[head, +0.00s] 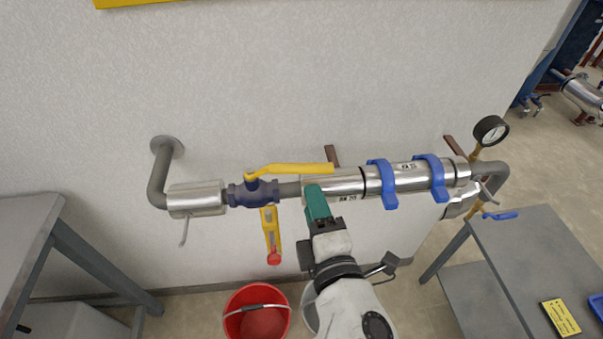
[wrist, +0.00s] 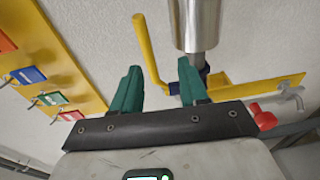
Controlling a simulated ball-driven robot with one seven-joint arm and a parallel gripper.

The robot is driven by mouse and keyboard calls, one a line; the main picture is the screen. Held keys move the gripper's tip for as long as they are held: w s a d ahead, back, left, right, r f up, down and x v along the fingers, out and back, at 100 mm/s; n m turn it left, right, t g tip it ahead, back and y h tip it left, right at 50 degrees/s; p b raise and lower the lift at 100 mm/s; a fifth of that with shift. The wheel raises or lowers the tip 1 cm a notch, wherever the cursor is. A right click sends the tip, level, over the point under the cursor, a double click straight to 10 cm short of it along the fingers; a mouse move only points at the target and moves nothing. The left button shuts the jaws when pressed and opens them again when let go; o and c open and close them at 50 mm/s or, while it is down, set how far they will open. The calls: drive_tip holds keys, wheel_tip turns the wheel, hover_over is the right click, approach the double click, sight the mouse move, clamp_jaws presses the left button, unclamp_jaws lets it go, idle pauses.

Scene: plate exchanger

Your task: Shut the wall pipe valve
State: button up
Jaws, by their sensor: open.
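The wall valve has a dark blue body (head: 253,192) on a pipe along the wall. Its yellow lever (head: 290,169) lies roughly along the pipe, its free end pointing right. My gripper (head: 315,188) is in front of the pipe, just below the lever's free end, its green fingers apart. In the wrist view my gripper (wrist: 159,66) is open and empty. The lever (wrist: 146,48) shows between and beyond the fingertips there; contact is not visible. The blue valve body (wrist: 203,77) is partly hidden behind the right finger.
A yellow piece with a red end (head: 272,240) hangs below the valve. A red bucket (head: 258,318) stands on the floor below. Grey tables stand at left (head: 25,225) and right (head: 545,250). Blue clamps (head: 381,184) hold the pipe, with a gauge (head: 491,130) farther right.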

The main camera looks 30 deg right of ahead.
sight(301, 164)
drive_tip(key=w+y, duration=0.1)
drive_tip(key=w, duration=0.2)
drive_tip(key=w+d+r+n+y+p, duration=0.1)
drive_tip(key=w, duration=0.2)
drive_tip(key=w+d+n+t+y+p, duration=0.1)
drive_tip(key=w, duration=0.3)
drive_tip(key=shift+r, duration=0.15)
clamp_jaws()
idle(0.5)
